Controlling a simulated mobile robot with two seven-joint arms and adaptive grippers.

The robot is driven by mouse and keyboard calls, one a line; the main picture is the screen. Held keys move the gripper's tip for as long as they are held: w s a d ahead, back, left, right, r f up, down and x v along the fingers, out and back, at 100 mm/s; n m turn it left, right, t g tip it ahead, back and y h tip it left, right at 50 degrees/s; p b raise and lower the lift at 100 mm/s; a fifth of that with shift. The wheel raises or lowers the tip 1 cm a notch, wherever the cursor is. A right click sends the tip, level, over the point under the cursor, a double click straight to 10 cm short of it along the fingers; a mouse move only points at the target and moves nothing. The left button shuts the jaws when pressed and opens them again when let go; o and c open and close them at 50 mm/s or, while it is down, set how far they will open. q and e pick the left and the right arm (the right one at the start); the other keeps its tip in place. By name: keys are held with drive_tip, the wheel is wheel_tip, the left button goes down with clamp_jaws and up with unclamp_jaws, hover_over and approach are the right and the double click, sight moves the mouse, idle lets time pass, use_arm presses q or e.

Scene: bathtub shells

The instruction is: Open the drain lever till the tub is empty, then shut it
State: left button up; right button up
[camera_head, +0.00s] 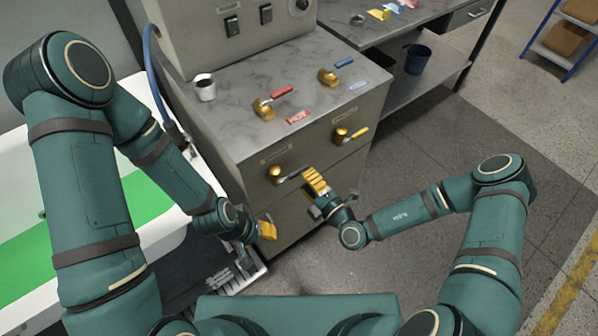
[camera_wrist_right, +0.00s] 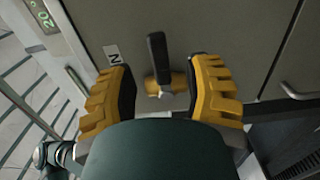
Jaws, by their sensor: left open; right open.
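A black-handled lever on a brass valve (camera_head: 276,176) sits on the cabinet's front face; I cannot read its label in the head view. In the right wrist view the lever (camera_wrist_right: 157,55) points up in the picture, between and beyond the fingertips. My right gripper (camera_head: 316,182) is open around empty space at the handle's end; contact cannot be told. My left gripper (camera_head: 266,229) is open and empty, low beside the cabinet. The white tub (camera_head: 172,228) stands at left with a bright green area (camera_head: 140,205) inside; my left arm hides part of it.
On the cabinet top are a red-handled valve (camera_head: 272,100), a blue-handled valve (camera_head: 333,73) and a white cup (camera_head: 204,88). A bench with a dark bucket (camera_head: 418,59) stands behind.

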sight(299, 170)
drive_tip(key=shift+x, duration=2.15)
clamp_jaws()
